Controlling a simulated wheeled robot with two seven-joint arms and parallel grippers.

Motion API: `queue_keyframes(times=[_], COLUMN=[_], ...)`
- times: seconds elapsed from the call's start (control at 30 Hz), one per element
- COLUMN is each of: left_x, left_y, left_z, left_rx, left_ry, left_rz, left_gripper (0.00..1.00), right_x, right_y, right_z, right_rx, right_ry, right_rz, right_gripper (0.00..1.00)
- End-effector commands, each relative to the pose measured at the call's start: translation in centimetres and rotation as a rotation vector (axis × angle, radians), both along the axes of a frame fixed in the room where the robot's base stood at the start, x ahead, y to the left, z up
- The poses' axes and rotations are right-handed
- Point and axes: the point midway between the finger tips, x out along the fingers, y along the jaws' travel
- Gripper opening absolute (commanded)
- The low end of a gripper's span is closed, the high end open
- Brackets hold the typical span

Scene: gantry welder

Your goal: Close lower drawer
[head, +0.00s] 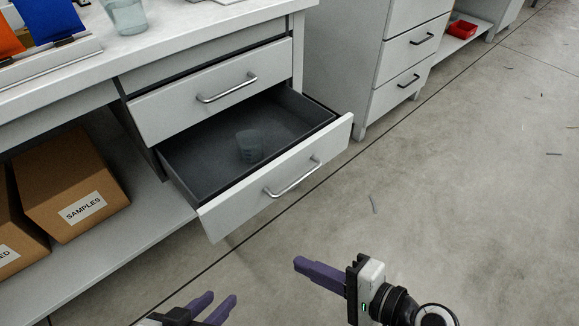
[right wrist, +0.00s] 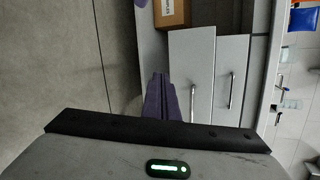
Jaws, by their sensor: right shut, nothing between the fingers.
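The lower drawer (head: 279,186) is pulled well out of the white bench. Its grey inside shows, with a clear beaker (head: 249,146) standing in it. A metal bar handle (head: 293,178) is on its front. In the right wrist view the drawer front (right wrist: 190,75) lies just beyond my right fingers. My right gripper (head: 298,264) is shut and empty, in front of and below the drawer front, apart from it in the head view. My left gripper (head: 218,304) is at the bottom edge, its two purple fingers apart with nothing visible between them.
The upper drawer (head: 213,92) above is shut or nearly so. Cardboard boxes (head: 70,184) stand on the shelf at left. Another drawer cabinet (head: 395,55) stands to the right. The floor (head: 450,190) in front is mostly clear.

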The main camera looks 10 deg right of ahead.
Motion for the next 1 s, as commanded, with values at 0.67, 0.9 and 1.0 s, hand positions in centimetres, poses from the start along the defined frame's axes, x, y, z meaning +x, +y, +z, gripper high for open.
queue_keyframes(times=[0.67, 0.9, 1.0], left_x=[-0.5, -0.5, -0.5], left_y=[0.6, 0.6, 0.7], left_z=[0.3, 0.4, 0.3], left_rx=[-0.007, -0.006, -0.005], left_ry=[-0.021, -0.022, -0.022], left_rz=[0.036, 0.038, 0.037], left_gripper=[0.31, 0.31, 0.31], right_x=[8.6, 12.7, 14.4], right_y=[-5.4, -2.4, -1.1], right_z=[7.0, 7.1, 7.1], right_rx=[1.174, 1.171, 1.172], right_ry=[0.613, 0.611, 0.612], right_rz=[-0.417, -0.415, -0.415], right_gripper=[0.00, 0.00, 0.00])
